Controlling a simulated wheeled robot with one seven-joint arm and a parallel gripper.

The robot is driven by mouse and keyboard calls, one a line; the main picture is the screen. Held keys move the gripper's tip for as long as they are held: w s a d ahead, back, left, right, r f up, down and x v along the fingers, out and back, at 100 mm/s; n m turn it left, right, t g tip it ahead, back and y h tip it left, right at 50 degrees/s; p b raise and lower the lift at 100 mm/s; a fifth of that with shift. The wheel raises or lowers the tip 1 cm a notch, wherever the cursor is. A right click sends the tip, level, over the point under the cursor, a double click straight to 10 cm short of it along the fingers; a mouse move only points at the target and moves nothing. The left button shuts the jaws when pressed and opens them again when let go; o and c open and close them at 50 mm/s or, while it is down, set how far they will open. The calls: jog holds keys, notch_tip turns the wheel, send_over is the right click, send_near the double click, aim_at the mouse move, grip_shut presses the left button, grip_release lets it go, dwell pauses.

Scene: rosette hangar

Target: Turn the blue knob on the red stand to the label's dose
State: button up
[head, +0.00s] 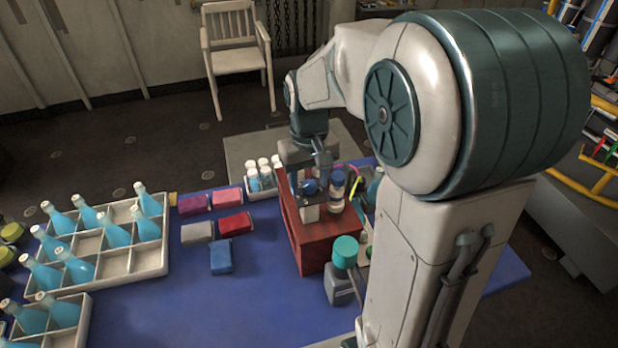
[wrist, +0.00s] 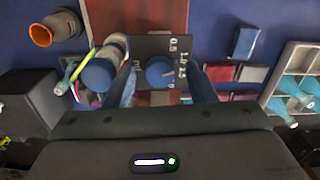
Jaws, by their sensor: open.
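The blue knob (wrist: 160,72) sits on a dark dial plate (wrist: 150,43) with white marks, of which 0.5 reads at the top; the others are too small to read surely. In the head view the knob (head: 310,187) is partly hidden by my gripper. The red stand (head: 320,242) stands on the blue table. My gripper (wrist: 161,92) is open, its two fingers on either side of the knob; I cannot tell whether they touch it. A bottle with a blue cap (head: 337,190) stands on the stand beside the dial; its label is not readable.
Coloured boxes (head: 220,257) lie left of the stand, and crates of blue bottles (head: 122,272) stand farther left. Small white-capped bottles (head: 254,180) stand behind. Bare blue table (head: 215,310) lies in front.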

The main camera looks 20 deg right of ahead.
jog(key=shift+c, duration=0.2)
jog(key=c, duration=0.9)
jog(key=m, duration=0.4)
jog(key=shift+r+m, duration=0.1)
jog(key=shift+m, duration=1.7)
jog(key=o, duration=0.9)
